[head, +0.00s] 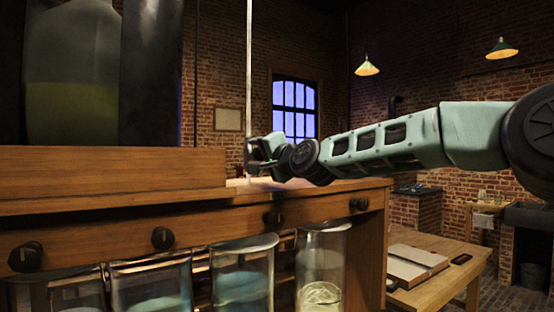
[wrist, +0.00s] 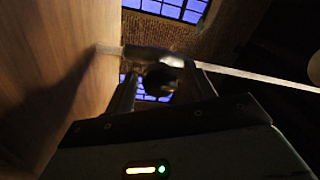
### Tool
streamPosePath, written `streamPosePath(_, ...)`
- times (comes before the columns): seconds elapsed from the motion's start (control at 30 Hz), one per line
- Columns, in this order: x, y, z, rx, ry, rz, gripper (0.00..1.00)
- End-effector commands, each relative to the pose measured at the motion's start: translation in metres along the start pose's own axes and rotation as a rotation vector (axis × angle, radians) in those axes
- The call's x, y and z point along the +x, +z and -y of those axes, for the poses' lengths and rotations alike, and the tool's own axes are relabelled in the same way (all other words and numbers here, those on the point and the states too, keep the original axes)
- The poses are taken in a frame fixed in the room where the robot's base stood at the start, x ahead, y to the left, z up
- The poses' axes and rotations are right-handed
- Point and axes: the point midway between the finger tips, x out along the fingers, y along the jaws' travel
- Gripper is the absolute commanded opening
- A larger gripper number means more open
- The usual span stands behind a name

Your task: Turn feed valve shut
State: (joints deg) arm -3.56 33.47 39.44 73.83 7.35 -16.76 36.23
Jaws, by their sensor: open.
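My gripper (head: 258,160) is at the end of my pale green arm, just above the wooden shelf top and beside a thin pale upright tube (head: 249,80). In the wrist view my gripper (wrist: 165,88) is open. A dark rounded part (wrist: 165,78) shows between the fingers, with a dark crosspiece (wrist: 148,53) beyond it. These may be the feed valve; they are too dark to be sure. The tube (wrist: 260,77) runs past there. I cannot tell whether the fingers touch anything. In the head view the gripper hides whatever is behind it.
Several black knobs (head: 163,238) line the wooden rail (head: 215,233) above glass jars (head: 242,275). A large glass vessel (head: 73,70) with yellowish liquid stands at upper left. A wooden surface (wrist: 50,60) lies close on the left in the wrist view. A table (head: 440,285) stands right.

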Motion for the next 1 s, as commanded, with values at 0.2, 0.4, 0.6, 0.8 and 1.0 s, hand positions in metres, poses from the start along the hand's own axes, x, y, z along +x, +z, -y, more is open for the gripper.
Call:
streamPosePath(0.2,-0.040,0.000,-0.005,-0.005,0.000,-0.004,0.55)
streamPosePath(0.4,-0.082,0.000,-0.005,-0.005,0.001,-0.005,0.55)
streamPosePath(0.6,-0.113,0.001,-0.004,-0.006,0.001,-0.004,0.55)
streamPosePath(0.8,-0.135,-0.001,-0.002,-0.005,0.000,-0.005,0.55)
streamPosePath(1.0,-0.152,-0.004,0.001,-0.003,-0.002,-0.008,0.55)
